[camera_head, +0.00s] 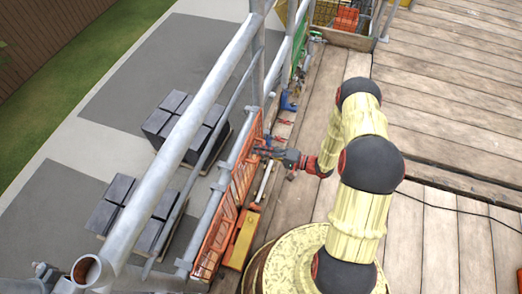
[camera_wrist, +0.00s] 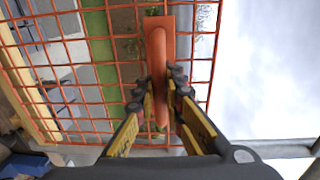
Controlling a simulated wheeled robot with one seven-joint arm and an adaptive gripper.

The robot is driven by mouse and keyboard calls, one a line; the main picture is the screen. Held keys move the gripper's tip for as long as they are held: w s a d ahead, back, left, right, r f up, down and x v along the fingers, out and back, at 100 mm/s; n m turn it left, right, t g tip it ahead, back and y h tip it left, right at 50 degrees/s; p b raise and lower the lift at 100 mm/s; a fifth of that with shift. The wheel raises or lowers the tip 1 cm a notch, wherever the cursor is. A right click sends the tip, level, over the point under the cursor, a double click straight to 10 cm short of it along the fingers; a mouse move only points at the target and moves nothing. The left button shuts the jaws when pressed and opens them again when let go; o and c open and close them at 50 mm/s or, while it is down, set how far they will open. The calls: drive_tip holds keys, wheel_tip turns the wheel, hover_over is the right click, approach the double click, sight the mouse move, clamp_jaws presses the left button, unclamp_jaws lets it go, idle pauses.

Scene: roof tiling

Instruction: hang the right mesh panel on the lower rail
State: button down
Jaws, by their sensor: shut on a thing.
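The orange mesh panel (camera_head: 217,236) stands roughly upright along the inner side of the scaffold guardrail. Its wire grid (camera_wrist: 98,62) fills much of the wrist view. My gripper (camera_head: 262,151) reaches it from the deck side, near its far upper part. In the wrist view my gripper (camera_wrist: 161,90) is shut on the panel's orange handle (camera_wrist: 158,50), with the fingers on either side of it. The lower rail (camera_head: 212,203) is a grey tube running close beside the panel. Whether the panel's top edge is hooked on the rail or only beside it, I cannot tell.
The thicker upper rail (camera_head: 178,128) runs outside and above. A yellow-orange box (camera_head: 241,240) lies on the deck beside the panel. Small tools (camera_head: 287,103) lie along the deck edge farther off. Stacked dark tiles (camera_head: 186,122) sit on the ground below. The plank deck (camera_head: 440,85) is mostly clear.

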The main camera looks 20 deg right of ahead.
drive_tip(key=shift+f, duration=1.5)
drive_tip(key=c, duration=1.8)
unclamp_jaws()
drive_tip(key=f+v, duration=0.1)
drive_tip(key=v, duration=1.1)
drive_tip(key=shift+r, duration=0.4)
